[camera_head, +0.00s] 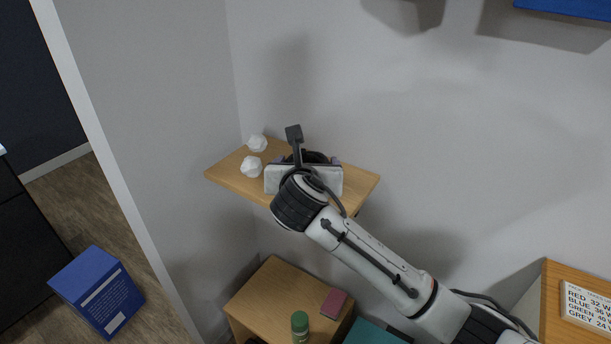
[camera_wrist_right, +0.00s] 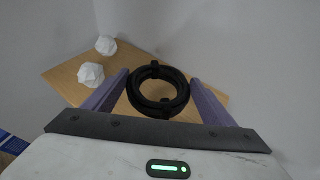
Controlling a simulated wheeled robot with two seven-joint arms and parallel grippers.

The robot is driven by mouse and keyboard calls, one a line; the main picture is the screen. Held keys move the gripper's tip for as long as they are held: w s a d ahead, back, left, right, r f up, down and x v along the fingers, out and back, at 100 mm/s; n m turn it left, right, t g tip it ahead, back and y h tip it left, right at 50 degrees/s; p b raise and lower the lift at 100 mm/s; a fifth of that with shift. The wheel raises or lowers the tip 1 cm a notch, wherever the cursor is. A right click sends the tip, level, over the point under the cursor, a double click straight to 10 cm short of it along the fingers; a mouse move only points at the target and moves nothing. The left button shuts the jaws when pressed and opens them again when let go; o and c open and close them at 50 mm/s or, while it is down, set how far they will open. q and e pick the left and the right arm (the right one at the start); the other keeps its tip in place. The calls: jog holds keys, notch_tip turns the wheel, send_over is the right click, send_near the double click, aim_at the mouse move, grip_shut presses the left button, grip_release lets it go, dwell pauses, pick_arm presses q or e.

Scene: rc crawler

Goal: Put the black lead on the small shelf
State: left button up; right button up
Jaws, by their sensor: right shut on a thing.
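The black lead (camera_head: 318,157) is a coiled ring bound with ties. It shows between the two purple fingers in the right wrist view (camera_wrist_right: 137,97). My right gripper (camera_head: 310,161) is shut on it, at the small wooden shelf (camera_head: 361,183) on the wall. In the wrist view the shelf (camera_wrist_right: 66,76) lies behind and below the coil. I cannot tell whether the coil touches the shelf. The gripper body hides part of the coil in the head view. My left gripper is not in view.
Two white faceted objects (camera_head: 251,166) (camera_head: 257,143) sit on the shelf's left part. Below stands a wooden cabinet (camera_head: 262,293) with a green jar (camera_head: 299,325) and a dark red item (camera_head: 334,302). A blue box (camera_head: 97,291) is on the floor at left. The shelf's right end looks clear.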

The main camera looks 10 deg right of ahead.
jog(key=shift+f, duration=1.75)
jog(key=shift+f, duration=0.1)
jog(key=shift+f, duration=0.1)
jog(key=o, duration=1.1)
jog(key=shift+o, duration=0.2)
jog(key=shift+r, duration=0.25)
jog(key=v, duration=1.1)
jog(key=shift+s+r, duration=0.2)
jog(key=shift+s, duration=0.15)
jog(key=shift+a, duration=0.1)
